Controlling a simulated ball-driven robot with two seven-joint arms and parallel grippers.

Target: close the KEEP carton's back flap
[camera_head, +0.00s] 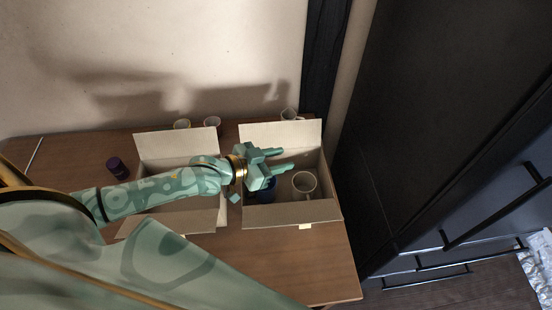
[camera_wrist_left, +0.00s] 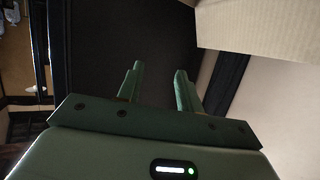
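Two cardboard cartons stand side by side on the table; I cannot read which one is marked KEEP. The right carton (camera_head: 326,184) has its back flap (camera_head: 290,132) standing up and its front flap (camera_head: 290,213) folded outward. It holds a white mug (camera_head: 304,184) and a blue mug (camera_head: 266,188), partly hidden by my gripper. My left gripper (camera_head: 290,158) is above this carton, just in front of the back flap, open and empty. In the left wrist view its fingers (camera_wrist_left: 158,72) are apart, with a pale cardboard panel (camera_wrist_left: 262,25) at upper right. My right gripper is not in view.
The left carton (camera_head: 180,213) is open, its back flap (camera_head: 178,145) raised, partly behind my left arm. Several cups, including a white mug (camera_head: 289,114), stand behind the cartons near the wall. A dark purple cup (camera_head: 117,168) stands left. A dark cabinet (camera_head: 440,130) is close on the right.

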